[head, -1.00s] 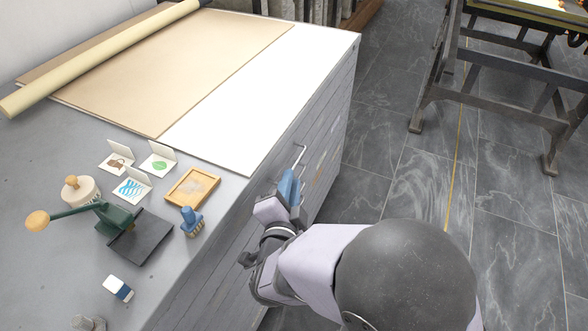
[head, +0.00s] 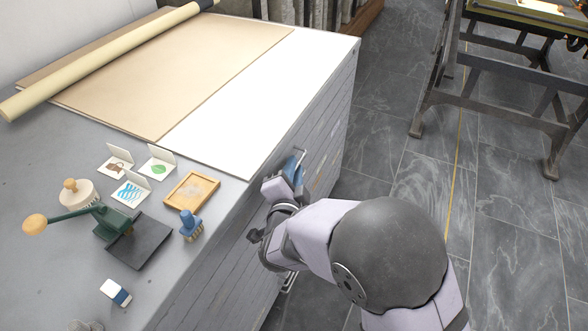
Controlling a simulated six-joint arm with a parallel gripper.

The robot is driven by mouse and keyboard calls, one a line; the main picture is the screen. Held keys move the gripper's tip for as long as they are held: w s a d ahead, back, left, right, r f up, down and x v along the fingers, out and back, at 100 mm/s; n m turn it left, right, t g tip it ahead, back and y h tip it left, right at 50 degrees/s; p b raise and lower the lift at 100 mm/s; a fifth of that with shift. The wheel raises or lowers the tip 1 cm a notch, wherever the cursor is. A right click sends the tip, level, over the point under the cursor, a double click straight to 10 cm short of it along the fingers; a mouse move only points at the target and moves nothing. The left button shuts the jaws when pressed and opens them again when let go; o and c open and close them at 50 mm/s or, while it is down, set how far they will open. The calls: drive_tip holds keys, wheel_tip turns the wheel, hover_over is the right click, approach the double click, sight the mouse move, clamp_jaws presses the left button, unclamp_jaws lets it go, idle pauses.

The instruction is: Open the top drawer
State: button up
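The grey drawer cabinet (head: 338,112) has several shallow drawers stacked down its right-hand face. The top drawer looks shut, flush with the face. A thin metal bar handle (head: 301,153) stands out near the top of that face. My gripper (head: 294,167), with blue fingers, is at this handle and covers its lower part. I cannot tell whether the fingers are around the handle or only beside it, nor how far apart they are. My wrist and arm hide much of the drawer fronts below.
A wooden frame (head: 192,190), a blue-handled stamp (head: 190,224) and a green hand press (head: 112,222) stand on the cabinet top near its edge. White and tan sheets (head: 225,125) cover its far part. Open tiled floor (head: 400,175) lies right of the cabinet.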

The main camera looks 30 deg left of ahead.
clamp_jaws()
idle(1.3)
drive_tip(key=shift+d, duration=0.1)
drive_tip(key=d+b, duration=0.3)
drive_tip(key=d, duration=1)
unclamp_jaws()
